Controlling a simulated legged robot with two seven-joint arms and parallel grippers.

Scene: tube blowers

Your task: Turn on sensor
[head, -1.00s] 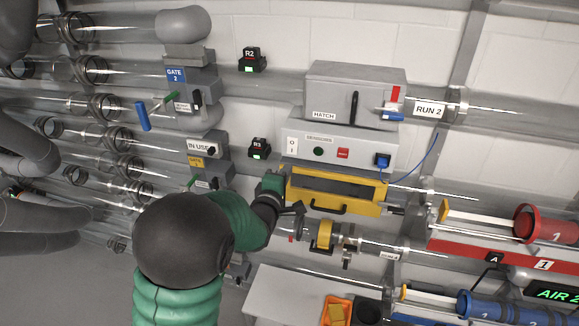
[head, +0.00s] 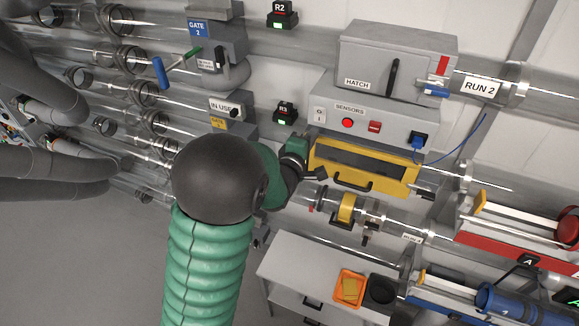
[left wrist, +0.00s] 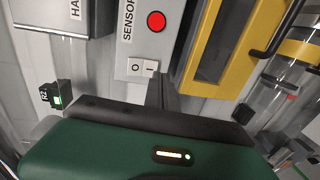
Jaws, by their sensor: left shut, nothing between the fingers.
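The grey sensor box (head: 395,131) on the wall is labelled SENSORS. Its round lamp (head: 347,122) glows red, and it is red in the left wrist view too (left wrist: 156,22). A white switch marked O and I (head: 319,115) sits at the box's left end; the left wrist view shows it close (left wrist: 142,67). My left gripper (left wrist: 157,82) is shut and empty. Its dark fingertips are right by the switch's lower edge; whether they touch it I cannot tell. In the head view the gripper (head: 304,138) is just below the switch, partly hidden by my arm. My right gripper is not in view.
A yellow-framed drawer (head: 365,165) is just below the box. The HATCH box (head: 385,55) is above it, and a blue plug with a cable (head: 418,141) is at its right. Clear tubes (head: 345,240) run below. The R3 indicator (head: 285,112) is at the left.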

